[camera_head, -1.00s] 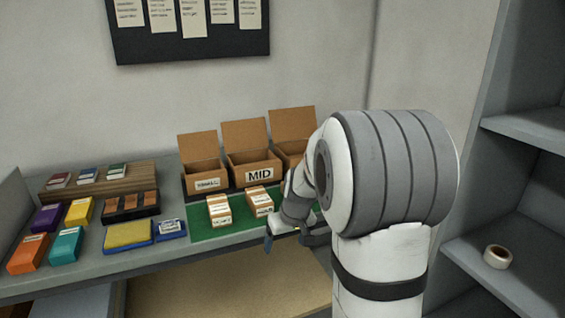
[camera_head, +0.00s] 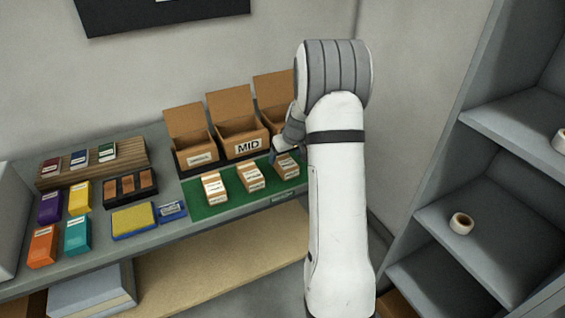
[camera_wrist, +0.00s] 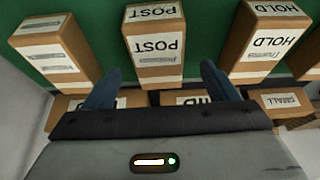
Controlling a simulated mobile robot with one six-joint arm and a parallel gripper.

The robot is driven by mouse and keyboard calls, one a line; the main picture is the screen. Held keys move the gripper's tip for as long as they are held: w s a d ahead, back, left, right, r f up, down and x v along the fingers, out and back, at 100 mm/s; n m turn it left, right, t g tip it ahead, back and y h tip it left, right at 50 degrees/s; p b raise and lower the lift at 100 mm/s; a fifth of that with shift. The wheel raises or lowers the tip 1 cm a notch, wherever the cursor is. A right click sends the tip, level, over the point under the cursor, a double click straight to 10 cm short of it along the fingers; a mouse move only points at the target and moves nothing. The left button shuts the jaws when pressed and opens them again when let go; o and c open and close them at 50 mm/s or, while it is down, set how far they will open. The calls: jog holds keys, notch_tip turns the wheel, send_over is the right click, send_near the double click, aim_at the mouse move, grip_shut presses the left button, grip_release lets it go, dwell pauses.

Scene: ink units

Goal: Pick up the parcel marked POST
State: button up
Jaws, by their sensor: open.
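The POST parcel (camera_wrist: 154,50) is a brown carton with white labels, standing on the green mat (camera_wrist: 96,30) in the middle of the wrist view. By its place in the row, it appears to be the right-hand visible parcel in the head view (camera_head: 287,167), where its print is too small to read. My gripper (camera_wrist: 161,70) is open, with one blue finger to each side of this parcel in the wrist view. Nothing is held. I cannot tell the height gap. In the head view my gripper (camera_head: 275,156) is beside the parcel, partly hidden by my arm.
The HOLD parcel (camera_wrist: 263,40) is to the right in the wrist view; another parcel (camera_wrist: 48,65) is to the left. Open cartons, one marked MID (camera_head: 236,130), stand behind the row. Coloured boxes and trays fill the table's left. A shelf with tape (camera_head: 461,223) is at right.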

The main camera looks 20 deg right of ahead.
aim_at(285, 160)
jog(key=p+x, duration=0.1)
jog(key=x, duration=0.3)
jog(key=shift+w+d+f, duration=0.1)
jog(key=shift+w+f, duration=0.05)
jog(key=shift+f, duration=0.1)
jog(key=shift+f+b, duration=0.3)
jog(key=shift+b, duration=0.25)
dwell(0.4)
dwell(0.3)
jog(key=c, duration=1.2)
jog(key=shift+r, duration=0.1)
